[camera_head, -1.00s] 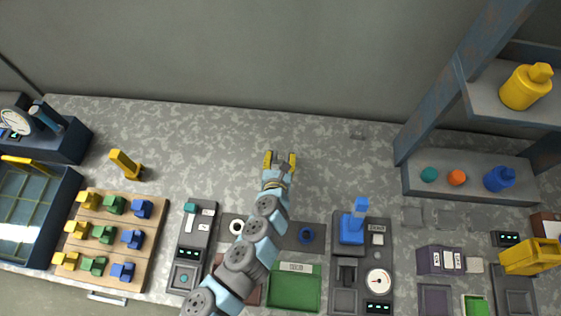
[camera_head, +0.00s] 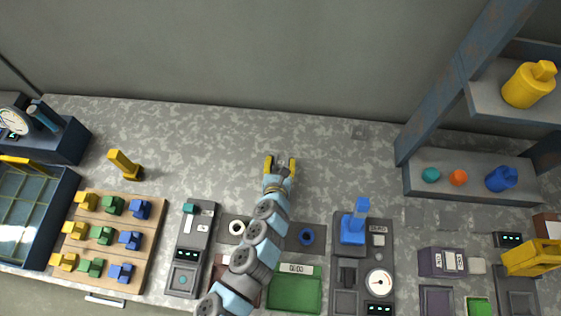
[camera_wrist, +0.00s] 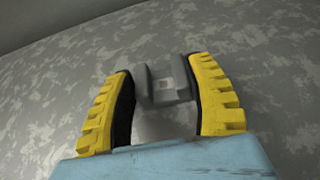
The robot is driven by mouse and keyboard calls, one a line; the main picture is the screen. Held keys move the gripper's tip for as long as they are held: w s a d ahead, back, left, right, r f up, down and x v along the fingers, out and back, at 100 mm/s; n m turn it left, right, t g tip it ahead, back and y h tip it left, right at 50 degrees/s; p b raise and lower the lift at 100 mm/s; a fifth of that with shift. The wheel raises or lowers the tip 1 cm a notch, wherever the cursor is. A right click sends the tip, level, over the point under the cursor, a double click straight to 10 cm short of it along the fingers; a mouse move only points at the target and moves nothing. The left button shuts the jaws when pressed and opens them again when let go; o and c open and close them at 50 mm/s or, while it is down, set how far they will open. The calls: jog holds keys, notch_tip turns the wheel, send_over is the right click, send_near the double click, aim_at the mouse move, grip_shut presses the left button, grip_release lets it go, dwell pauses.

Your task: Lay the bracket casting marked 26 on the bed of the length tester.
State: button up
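I cannot tell whether the casting is clear of the bench top. A narrow grey instrument (camera_head: 190,250) with a teal block, a pale strip and a green display stands left of my arm. No name is readable on it, so I cannot confirm it as the length tester.
A dial instrument (camera_head: 378,262) with a blue block (camera_head: 353,228) and a green tray (camera_head: 295,290) stand at the front. A wooden board (camera_head: 75,275) with coloured parts and a yellow piece (camera_head: 124,164) are left. A shelf post (camera_head: 430,115) rises right.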

jog(key=o, duration=0.3)
jog(key=shift+r, duration=0.1)
jog(key=shift+r+p, duration=0.2)
jog(key=shift+p, duration=0.1)
jog(key=p+v, duration=0.1)
jog(key=v, duration=0.9)
jog(key=shift+s, duration=0.15)
jog(key=shift+v, duration=0.8)
jog(key=shift+c, duration=0.2)
